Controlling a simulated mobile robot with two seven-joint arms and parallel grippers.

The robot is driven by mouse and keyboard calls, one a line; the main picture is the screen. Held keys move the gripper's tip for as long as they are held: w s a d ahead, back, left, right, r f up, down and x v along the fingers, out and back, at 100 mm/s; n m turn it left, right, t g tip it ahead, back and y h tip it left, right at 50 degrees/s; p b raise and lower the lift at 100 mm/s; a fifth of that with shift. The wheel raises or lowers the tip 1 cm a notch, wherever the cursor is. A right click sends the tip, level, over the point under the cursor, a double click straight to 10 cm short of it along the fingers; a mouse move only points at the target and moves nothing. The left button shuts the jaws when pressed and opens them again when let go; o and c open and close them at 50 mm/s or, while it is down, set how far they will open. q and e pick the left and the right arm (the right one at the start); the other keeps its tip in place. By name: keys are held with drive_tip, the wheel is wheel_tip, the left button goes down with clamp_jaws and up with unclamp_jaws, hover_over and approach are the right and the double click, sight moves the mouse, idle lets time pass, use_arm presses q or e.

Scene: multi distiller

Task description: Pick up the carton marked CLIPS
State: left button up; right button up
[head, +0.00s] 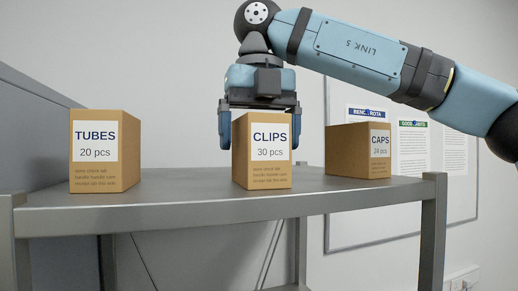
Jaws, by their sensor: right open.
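The carton marked CLIPS (262,177) is a brown box with a white label reading "CLIPS 30 pcs". It stands upright in the middle of the grey shelf, near its front edge. My right gripper (260,128) comes down from above at this carton. It is open, with one finger showing at the carton's left and the other at its right. The carton hides part of the fingers, so I cannot tell whether they touch it. My left gripper is not in view.
The carton marked TUBES (105,175) stands at the left of the shelf (350,197). The carton marked CAPS (350,168) stands at the right, turned at an angle. Gaps of bare shelf separate the three cartons. A grey panel (35,130) rises at the left, and a notice board hangs behind.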

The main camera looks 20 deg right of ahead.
drive_tip(key=shift+s+a, duration=0.1)
drive_tip(key=c, duration=1.1)
drive_tip(key=shift+o, duration=0.2)
